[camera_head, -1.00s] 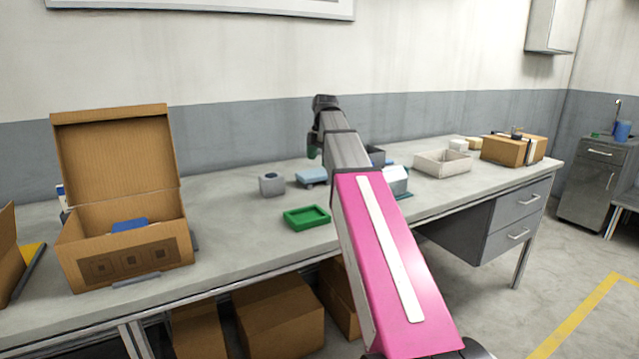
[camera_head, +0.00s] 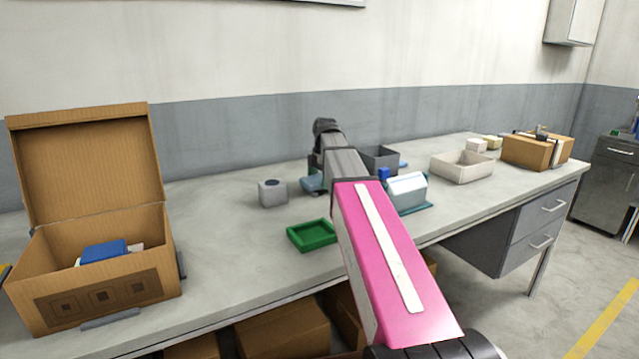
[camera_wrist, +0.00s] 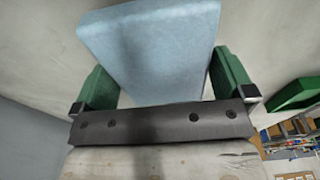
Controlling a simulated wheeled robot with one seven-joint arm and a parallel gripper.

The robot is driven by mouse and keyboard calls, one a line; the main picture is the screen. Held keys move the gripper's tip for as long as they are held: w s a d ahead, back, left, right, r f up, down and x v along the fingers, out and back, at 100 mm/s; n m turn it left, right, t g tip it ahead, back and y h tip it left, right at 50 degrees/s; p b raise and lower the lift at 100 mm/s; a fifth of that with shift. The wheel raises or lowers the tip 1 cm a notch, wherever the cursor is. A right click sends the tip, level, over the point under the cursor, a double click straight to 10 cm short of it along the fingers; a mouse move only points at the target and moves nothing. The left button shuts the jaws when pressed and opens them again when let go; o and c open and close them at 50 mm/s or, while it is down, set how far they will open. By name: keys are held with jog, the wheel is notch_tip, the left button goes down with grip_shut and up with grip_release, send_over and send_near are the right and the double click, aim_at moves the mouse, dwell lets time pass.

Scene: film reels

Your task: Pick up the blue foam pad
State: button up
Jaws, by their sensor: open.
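A light blue foam pad (camera_wrist: 150,45) fills the middle of the wrist view, between the two green fingers of my gripper (camera_wrist: 163,78). The fingers are spread apart, one on each side of the pad. The right finger overlaps or borders the pad's edge; I cannot tell whether they touch. In the head view, the pad (camera_head: 311,182) lies on the workbench, mostly hidden behind my arm's end. My gripper is low over it there, its fingers mostly hidden.
A grey block (camera_head: 272,193) stands left of the pad, and a green tray (camera_head: 311,235) lies in front. A grey bin (camera_head: 380,158) and a white-topped block (camera_head: 407,188) are to the right. An open cardboard box (camera_head: 150,290) holding a blue item stands at left.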

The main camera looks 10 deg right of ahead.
jog(key=c, duration=0.6)
jog(key=shift+o, duration=0.2)
jog(key=shift+r, duration=0.1)
